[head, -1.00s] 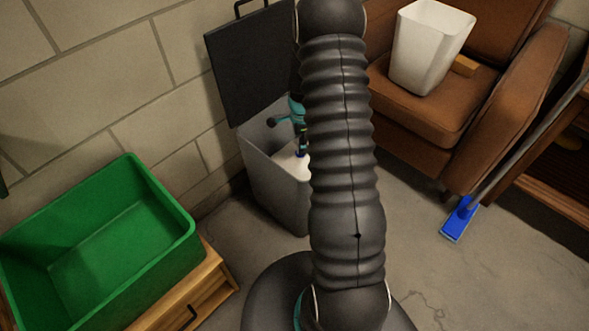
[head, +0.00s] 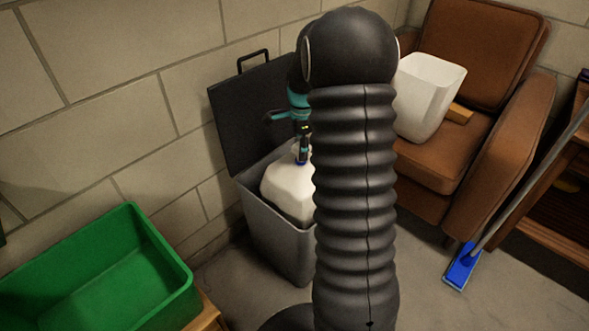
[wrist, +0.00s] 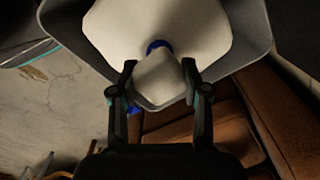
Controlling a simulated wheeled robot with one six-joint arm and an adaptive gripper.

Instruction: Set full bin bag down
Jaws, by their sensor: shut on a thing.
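A white full bin bag (head: 288,190) with a blue tie at its neck rises partly out of the grey bin (head: 275,232), whose dark lid (head: 255,110) stands open against the wall. My gripper (head: 302,152) is above the bag and shut on its top. In the wrist view the bag (wrist: 150,25) fills the upper middle, with the blue tie (wrist: 158,46) below its body. My gripper's two fingers (wrist: 160,78) are on either side of the gathered top. The bag's right side is hidden behind my arm in the head view.
A brown armchair (head: 440,160) holds a white open container (head: 428,95) and a small tan block (head: 459,113). A blue-headed mop (head: 462,268) is on the right. A green crate (head: 100,275) sits on a wooden drawer unit at lower left. Bare floor shows between them.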

